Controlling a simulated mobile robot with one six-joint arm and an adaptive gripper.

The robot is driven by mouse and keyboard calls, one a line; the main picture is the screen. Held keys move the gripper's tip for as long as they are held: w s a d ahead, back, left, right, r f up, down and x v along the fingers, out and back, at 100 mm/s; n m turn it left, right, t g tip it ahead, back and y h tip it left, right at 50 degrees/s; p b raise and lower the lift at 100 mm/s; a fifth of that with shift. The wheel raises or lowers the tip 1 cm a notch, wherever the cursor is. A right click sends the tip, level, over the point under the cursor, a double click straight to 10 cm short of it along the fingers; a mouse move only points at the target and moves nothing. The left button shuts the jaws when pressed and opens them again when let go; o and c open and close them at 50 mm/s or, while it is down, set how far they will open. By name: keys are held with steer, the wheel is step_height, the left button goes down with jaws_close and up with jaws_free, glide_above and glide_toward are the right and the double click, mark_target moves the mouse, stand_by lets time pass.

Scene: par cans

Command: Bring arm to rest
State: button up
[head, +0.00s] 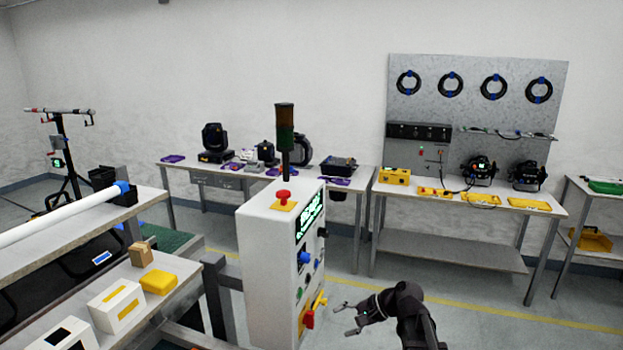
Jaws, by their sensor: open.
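My gripper (347,318) shows at the bottom centre of the head view, at the end of my dark arm (408,312). Its two fingers are spread apart and point left. Nothing is between them. The gripper is just right of the lower part of a white control cabinet (268,262), near the red and yellow switch (309,318) on its side. I cannot tell the exact gap between fingers and switch. The arm is bent and comes up from the bottom edge.
The cabinet has a red button (283,196) and a dark signal tower (285,130) on top. A workbench (450,250) with two par cans (480,170) stands behind. Shelves with boxes (118,303) are at the left. The floor (480,320) right of my arm is clear.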

steer(key=s+d+f+n+g+h, duration=0.2)
steer(key=s+d+f+n+h, duration=0.5)
steer(key=s+h, duration=0.3)
steer(key=shift+s+d+f+n, duration=0.25)
steer(key=shift+s+d+n, duration=0.25)
steer(key=shift+s+d, duration=0.2)
steer(key=shift+a, duration=0.1)
stand_by(1.4)
